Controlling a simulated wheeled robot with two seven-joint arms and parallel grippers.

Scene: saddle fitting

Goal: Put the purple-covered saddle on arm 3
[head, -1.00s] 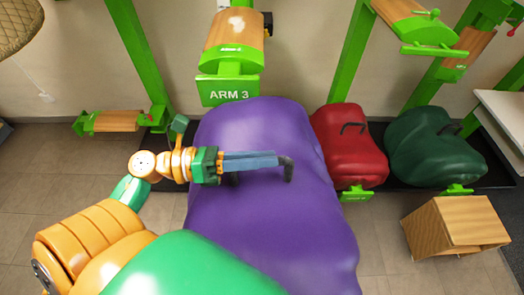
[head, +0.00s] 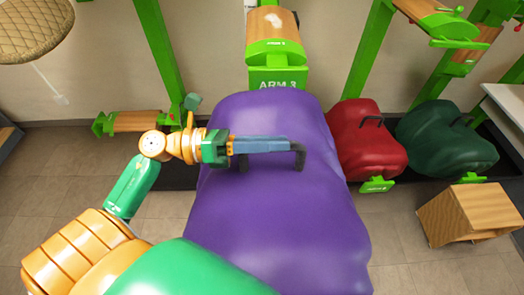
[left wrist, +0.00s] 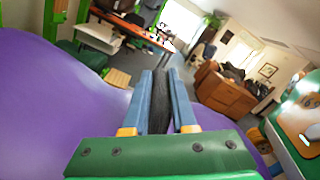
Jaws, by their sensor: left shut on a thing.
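The purple-covered saddle (head: 275,205) fills the middle of the head view, with a dark handle (head: 299,158) on top. My left gripper (head: 290,145) is shut on that handle. In the left wrist view the dark handle (left wrist: 160,105) lies between the blue fingers, with the purple cover (left wrist: 50,110) around it. Arm 3 (head: 275,50), a wooden-topped green bracket labelled "ARM 3", is just beyond the saddle's far end; the saddle hides part of the space below its sign. My right gripper is not in view.
A red saddle (head: 367,140) and a dark green saddle (head: 445,140) sit on lower arms to the right. A wooden box stool (head: 470,215) stands on the floor at right. An empty low arm (head: 138,121) is at left. Green posts (head: 160,50) rise behind.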

